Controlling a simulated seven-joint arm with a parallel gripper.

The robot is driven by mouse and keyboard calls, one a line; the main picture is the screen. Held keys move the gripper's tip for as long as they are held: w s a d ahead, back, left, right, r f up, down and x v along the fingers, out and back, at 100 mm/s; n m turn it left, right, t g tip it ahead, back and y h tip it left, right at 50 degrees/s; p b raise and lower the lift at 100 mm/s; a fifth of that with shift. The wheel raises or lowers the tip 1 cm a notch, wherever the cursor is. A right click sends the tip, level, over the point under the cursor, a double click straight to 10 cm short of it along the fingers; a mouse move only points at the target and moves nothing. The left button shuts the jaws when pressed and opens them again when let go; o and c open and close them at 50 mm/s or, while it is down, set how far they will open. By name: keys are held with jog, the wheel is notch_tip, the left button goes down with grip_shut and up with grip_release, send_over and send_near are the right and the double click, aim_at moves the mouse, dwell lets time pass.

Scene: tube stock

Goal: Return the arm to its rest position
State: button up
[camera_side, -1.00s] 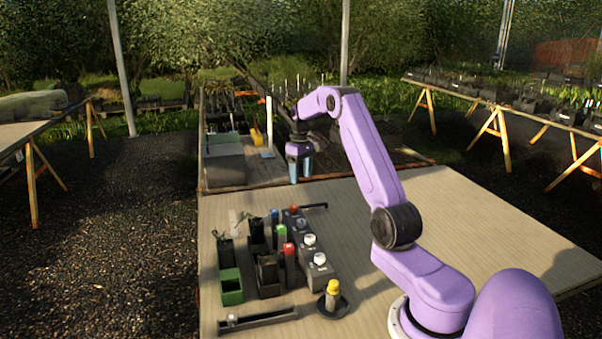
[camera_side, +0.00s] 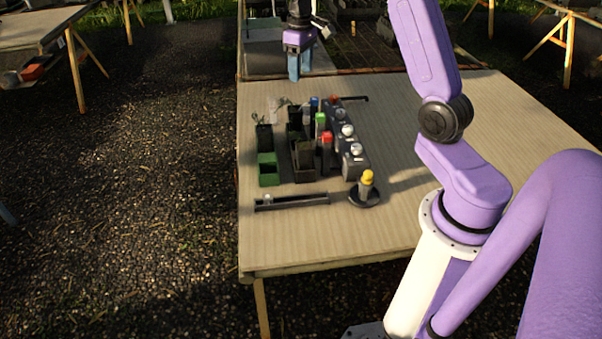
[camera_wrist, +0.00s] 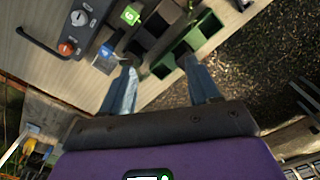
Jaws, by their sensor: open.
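My gripper (camera_side: 300,72) hangs with its fingers pointing down near the table's far edge, beyond the group of tubes and blocks in the side view. It is open and empty. In the wrist view, its two bluish fingers (camera_wrist: 163,88) stand apart with nothing between them. My arm is bent and reaches over the table (camera_side: 450,130) from the right. The fingertips show above the surface and touch nothing that I can make out.
The table's right side is clear.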

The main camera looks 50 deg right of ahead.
jog(key=s+a+r+n, duration=0.1)
jog(key=s+a+n, duration=0.2)
jog(key=s+a, duration=0.6)
jog(key=s+a+r+n, duration=0.25)
jog(key=s+a, duration=0.35)
jog(key=a, duration=0.7)
jog(key=s+a+f+n, duration=0.1)
jog(key=s+n, duration=0.1)
jog(key=s, duration=0.8)
jog(key=s+f+n, duration=0.2)
jog(key=s+n, duration=0.1)
jog(key=s, duration=0.7)
jog(key=shift+a, duration=0.35)
